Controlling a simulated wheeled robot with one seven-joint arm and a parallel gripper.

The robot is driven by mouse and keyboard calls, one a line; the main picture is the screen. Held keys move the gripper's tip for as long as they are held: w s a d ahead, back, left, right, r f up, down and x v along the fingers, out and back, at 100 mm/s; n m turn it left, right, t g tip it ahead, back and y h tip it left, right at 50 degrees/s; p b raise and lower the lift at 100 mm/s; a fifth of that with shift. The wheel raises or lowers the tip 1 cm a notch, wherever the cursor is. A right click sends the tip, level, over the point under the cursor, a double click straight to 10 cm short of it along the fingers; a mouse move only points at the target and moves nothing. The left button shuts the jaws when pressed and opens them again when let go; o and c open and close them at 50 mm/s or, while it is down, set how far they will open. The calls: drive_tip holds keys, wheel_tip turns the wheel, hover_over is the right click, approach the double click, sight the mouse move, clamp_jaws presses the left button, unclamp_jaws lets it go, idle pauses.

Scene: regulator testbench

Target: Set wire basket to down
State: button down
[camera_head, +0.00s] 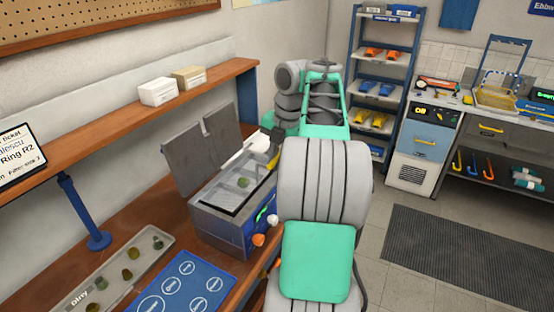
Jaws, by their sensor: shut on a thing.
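A grey-blue box-shaped cleaner (222,236) stands on the left bench with its lid panels (201,150) raised. A pale inner surface with a dark rim, which looks like the wire basket (229,192), shows in its opening, with a small green piece (243,182) on it. The basket's mesh is too small to make out. My gripper (268,160) is at the far right end of the opening, partly hidden by my own arm. It is shut, seemingly on the basket's edge or handle; the exact contact is hidden.
A tray of small parts (68,304) and a blue mat with circles (182,286) lie in front of the cleaner. Two small boxes (172,85) sit on the shelf above. A rack (388,55) and a workbench (500,122) stand at the right. A dark floor mat (460,255) lies clear.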

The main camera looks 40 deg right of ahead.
wheel_tip(320, 180, down, 7)
drive_tip(key=b, duration=0.7)
drive_tip(key=shift+a, duration=0.1)
drive_tip(key=c, duration=1.5)
unclamp_jaws()
drive_tip(key=shift+o, duration=0.5)
drive_tip(key=shift+r, duration=0.1)
wheel_tip(320, 180, up, 8)
drive_tip(key=s+p, duration=0.1)
drive_tip(key=p, duration=0.5)
drive_tip(key=shift+s+d+f, duration=0.15)
drive_tip(key=shift+d+f, duration=0.1)
drive_tip(key=shift+d, duration=0.05)
